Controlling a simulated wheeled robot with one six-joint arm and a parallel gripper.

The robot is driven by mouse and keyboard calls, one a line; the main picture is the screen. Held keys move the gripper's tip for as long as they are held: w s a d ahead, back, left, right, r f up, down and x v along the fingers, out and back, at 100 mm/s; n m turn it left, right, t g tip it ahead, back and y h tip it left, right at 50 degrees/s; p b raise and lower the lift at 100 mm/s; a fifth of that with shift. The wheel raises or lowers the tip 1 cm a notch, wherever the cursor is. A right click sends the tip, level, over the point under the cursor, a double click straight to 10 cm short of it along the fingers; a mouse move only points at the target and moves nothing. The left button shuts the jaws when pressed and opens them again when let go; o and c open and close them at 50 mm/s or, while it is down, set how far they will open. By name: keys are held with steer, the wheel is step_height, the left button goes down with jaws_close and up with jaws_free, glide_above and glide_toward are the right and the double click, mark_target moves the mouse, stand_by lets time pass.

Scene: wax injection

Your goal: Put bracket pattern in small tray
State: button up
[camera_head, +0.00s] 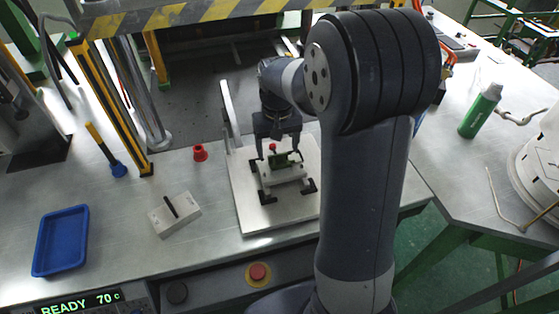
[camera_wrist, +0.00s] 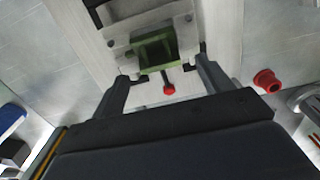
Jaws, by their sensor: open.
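The green bracket pattern (camera_head: 281,159) sits in a grey die block (camera_head: 282,178) on a pale plate (camera_head: 254,218). In the wrist view the bracket pattern (camera_wrist: 155,49) shows as a green open shape with a red-tipped pin (camera_wrist: 169,89) beside it. My gripper (camera_head: 279,154) is above the die block, pointing down. Its fingers are spread apart, one on each side of the pin in the wrist view, and nothing is between them that I can see held. The small blue tray (camera_head: 80,250) lies on the bench at the left and looks empty.
A pale block with a dark stick (camera_head: 174,215) stands between the tray and the plate. A red cup-shaped part (camera_head: 200,152) and a blue-based brush (camera_head: 118,170) stand behind it. A green bottle (camera_head: 480,112) is on the right table. A striped beam (camera_head: 150,18) spans the back.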

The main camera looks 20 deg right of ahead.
mark_target(278, 155)
steer(key=shift+f, duration=1.6)
steer(key=shift+s, duration=0.1)
steer(key=shift+c, duration=0.2)
steer(key=c, duration=1.1)
